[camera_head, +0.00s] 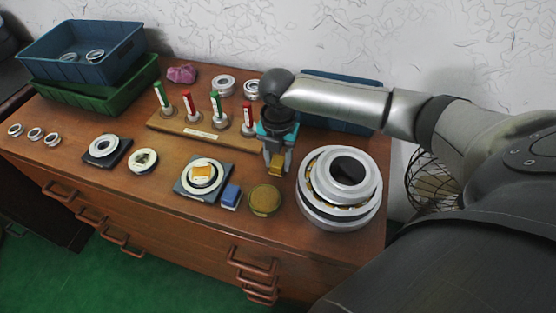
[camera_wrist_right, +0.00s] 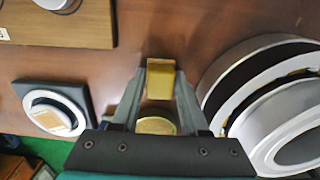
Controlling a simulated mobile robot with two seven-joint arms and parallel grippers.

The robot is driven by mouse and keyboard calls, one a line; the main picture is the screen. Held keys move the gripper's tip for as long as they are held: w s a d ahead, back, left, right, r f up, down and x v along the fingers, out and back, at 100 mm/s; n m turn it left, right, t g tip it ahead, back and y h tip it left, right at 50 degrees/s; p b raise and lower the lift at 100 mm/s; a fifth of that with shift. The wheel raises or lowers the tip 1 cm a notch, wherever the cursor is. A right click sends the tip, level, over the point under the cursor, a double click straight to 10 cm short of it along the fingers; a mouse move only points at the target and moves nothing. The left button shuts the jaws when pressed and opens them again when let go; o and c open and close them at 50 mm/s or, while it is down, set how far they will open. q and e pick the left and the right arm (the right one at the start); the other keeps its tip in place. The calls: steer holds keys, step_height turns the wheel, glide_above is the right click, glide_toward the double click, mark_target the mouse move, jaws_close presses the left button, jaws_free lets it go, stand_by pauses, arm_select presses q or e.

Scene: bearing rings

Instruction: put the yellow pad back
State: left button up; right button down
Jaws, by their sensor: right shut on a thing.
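My right gripper (camera_head: 275,163) is shut on a yellow pad (camera_head: 277,170), a small block held between its fingertips above the table, behind the round brass-coloured tin (camera_head: 265,199). In the right wrist view the pad (camera_wrist_right: 160,80) sits squarely between the two fingers, and the tin (camera_wrist_right: 156,126) shows partly between them, nearer the wrist. A blue block (camera_head: 231,196) lies just left of the tin. An orange-yellow piece (camera_head: 202,172) lies on the bearing ring on a dark square plate (camera_head: 183,190). My left gripper is out of view.
A large stacked bearing (camera_head: 313,208) stands close to the right of my gripper. A wooden rack (camera_head: 165,124) with red and green pegs is to the left. Blue (camera_head: 120,65) and green (camera_head: 105,105) bins stand at the back left. Smaller rings lie along the left.

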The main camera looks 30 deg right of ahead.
mark_target(278, 160)
steer(key=shift+c, duration=2.1)
jaws_free()
step_height(278, 160, up, 12)
steer(key=p, duration=0.3)
steer(key=shift+r, duration=0.1)
